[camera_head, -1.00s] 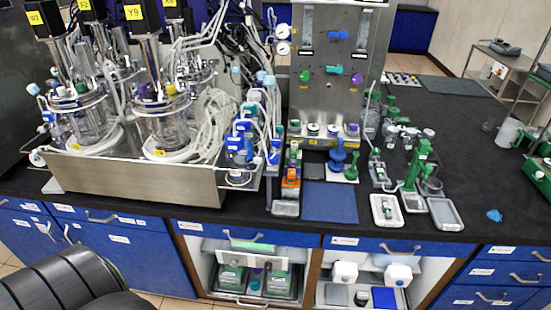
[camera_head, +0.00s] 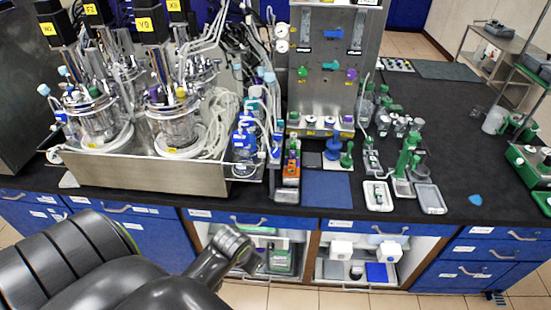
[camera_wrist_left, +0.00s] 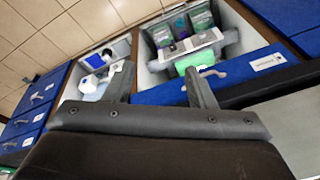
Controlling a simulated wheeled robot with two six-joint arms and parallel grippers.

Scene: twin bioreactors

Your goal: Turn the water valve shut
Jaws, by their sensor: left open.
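Another blue handle (camera_head: 334,33) sits higher up. I cannot read which one is the water valve. My left gripper (camera_head: 240,248) is low in front of the bench cabinets, well below and left of the panel. In the left wrist view its two fingers (camera_wrist_left: 158,85) are apart with nothing between them. My right gripper is not in view.
Glass bioreactors in a steel tray (camera_head: 155,172) fill the bench left of the panel. Bottles, a blue mat (camera_head: 326,188), a green stand (camera_head: 404,160) and small trays (camera_head: 430,198) lie in front and right. Open cabinet bays with containers are below.

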